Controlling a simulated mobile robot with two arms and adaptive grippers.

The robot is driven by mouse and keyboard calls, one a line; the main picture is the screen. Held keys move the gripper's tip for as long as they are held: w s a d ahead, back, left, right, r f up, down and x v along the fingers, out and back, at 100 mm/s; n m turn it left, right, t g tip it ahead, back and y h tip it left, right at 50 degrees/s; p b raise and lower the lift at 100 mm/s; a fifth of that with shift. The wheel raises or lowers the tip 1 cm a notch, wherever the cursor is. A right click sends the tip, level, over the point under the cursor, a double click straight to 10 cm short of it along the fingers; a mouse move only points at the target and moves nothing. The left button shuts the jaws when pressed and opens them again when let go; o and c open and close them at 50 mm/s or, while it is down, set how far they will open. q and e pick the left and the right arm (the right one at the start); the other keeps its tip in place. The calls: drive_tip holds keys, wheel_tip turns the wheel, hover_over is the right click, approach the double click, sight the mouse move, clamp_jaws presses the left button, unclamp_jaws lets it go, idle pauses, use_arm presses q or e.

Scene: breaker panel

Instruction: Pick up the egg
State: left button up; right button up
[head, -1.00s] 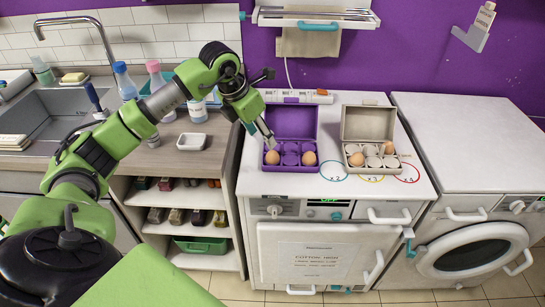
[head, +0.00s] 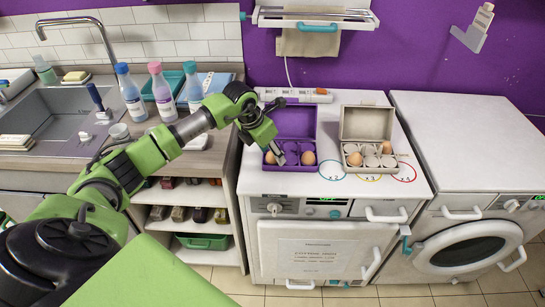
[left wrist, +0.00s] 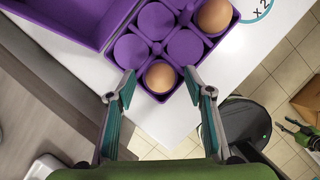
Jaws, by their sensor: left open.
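My left gripper (head: 278,157) is open over the left front of the purple egg carton (head: 289,187). In the left wrist view its two fingers (left wrist: 160,84) stand on either side of a brown egg (left wrist: 160,77) in a corner cup, with their tips about level with it. The same egg (head: 269,158) is partly hidden by the gripper in the head view. A second brown egg (head: 308,158) sits in the right front cup and also shows in the left wrist view (left wrist: 214,16). Contact between fingers and egg cannot be told.
A grey carton (head: 367,124) with two eggs (head: 355,159) (head: 386,147) stands to the right. The purple carton's raised lid (head: 293,121) is behind its cups. Bottles (head: 163,92) stand on the left counter. The right machine's top (head: 460,140) is clear.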

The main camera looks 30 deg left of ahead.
use_arm(q)
drive_tip(key=c, duration=1.2)
